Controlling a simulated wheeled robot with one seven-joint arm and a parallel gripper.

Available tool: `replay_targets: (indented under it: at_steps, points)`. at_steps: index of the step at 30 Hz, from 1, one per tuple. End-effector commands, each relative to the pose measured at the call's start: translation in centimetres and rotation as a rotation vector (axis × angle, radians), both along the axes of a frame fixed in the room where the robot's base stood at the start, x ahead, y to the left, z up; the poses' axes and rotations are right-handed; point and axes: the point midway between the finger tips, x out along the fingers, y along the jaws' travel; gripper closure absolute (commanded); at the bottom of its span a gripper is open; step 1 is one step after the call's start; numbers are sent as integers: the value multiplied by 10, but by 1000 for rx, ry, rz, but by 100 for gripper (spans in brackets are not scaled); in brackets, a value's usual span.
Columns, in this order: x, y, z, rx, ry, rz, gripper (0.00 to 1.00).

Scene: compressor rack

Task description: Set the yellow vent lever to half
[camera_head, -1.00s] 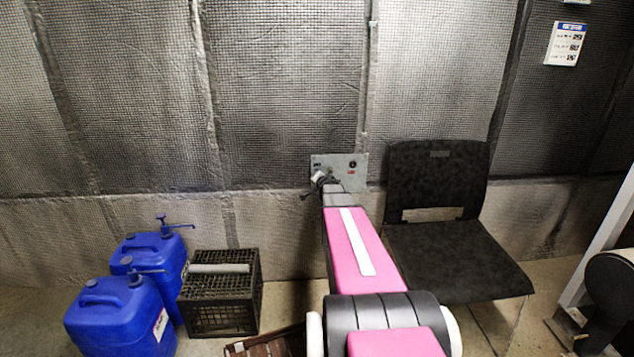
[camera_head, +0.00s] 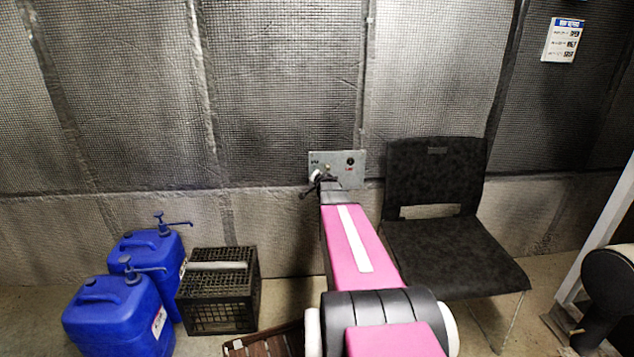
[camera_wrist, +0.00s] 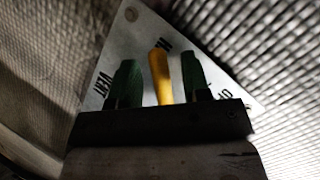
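The yellow vent lever (camera_wrist: 160,76) stands out from a light panel (camera_wrist: 145,38) in the wrist view. My gripper (camera_wrist: 158,60) has its two dark green fingers on either side of the lever. The fingers are apart, with a clear gap between the left finger and the lever. The right finger is close to the lever; I cannot tell whether it touches. The lettering on the panel is partly hidden by the fingers. In the head view my gripper (camera_head: 318,185) is at the lower left of the wall panel (camera_head: 339,160), and the lever cannot be made out there.
A black chair (camera_head: 436,180) stands just right of my arm. Blue jugs (camera_head: 118,318) with pumps and a black crate (camera_head: 218,290) are on the floor to the left. A brown slatted item (camera_head: 265,343) lies in front. A sign (camera_head: 563,40) hangs on the quilted wall.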

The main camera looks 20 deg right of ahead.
Motion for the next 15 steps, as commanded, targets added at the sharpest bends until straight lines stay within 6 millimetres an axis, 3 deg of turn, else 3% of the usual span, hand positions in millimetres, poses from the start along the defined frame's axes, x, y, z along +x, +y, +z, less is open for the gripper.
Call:
replay_targets:
  at_steps: [8, 15]
  points:
    - [-9, 1, 4, 0, -1, -1, 57]
    - [-43, 6, 18, 0, -1, -1, 57]
